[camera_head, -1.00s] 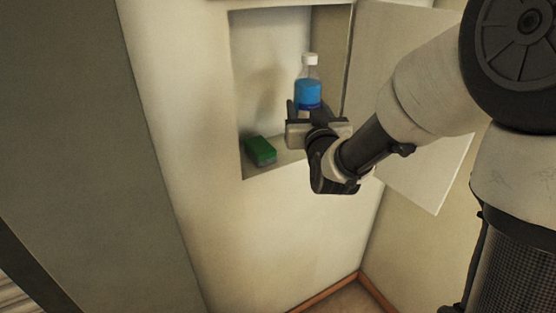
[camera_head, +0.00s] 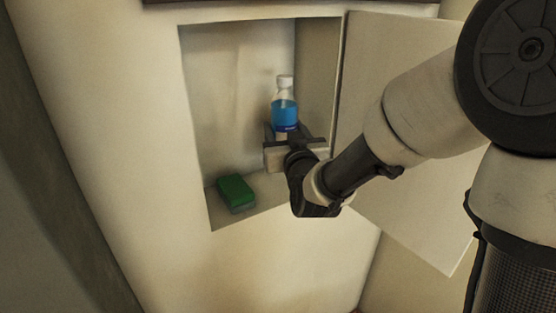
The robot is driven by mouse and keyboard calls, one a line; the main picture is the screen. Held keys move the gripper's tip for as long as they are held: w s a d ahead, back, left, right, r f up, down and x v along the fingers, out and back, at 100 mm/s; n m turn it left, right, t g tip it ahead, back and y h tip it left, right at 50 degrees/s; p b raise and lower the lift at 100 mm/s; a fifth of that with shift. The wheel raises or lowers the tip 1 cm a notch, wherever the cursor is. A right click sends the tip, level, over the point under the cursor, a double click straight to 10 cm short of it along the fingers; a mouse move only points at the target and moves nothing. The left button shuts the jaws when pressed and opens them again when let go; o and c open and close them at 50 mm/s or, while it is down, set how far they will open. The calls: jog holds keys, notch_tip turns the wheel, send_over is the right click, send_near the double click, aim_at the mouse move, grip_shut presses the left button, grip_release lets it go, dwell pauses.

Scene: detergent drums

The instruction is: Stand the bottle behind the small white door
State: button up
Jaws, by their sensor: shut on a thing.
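The bottle (camera_head: 285,109) is clear with blue liquid, a white cap and a dark blue band. It stands upright in my gripper (camera_head: 289,132), inside the opening of the wall niche (camera_head: 228,72). My gripper is shut on its lower part, and its body hides the bottle's base. The small white door (camera_head: 400,215) stands wide open to the right of the niche, partly behind my arm.
A green sponge (camera_head: 236,190) lies on the niche floor at the left, near the front edge. The niche floor between the sponge and my gripper is bare. The niche's right wall (camera_head: 317,75) is close to the bottle.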

jog(key=shift+f+b, duration=0.4)
jog(key=shift+f, duration=2.35)
jog(key=shift+f+b, duration=0.2)
jog(key=shift+b, duration=0.1)
jog(key=o, duration=1.5)
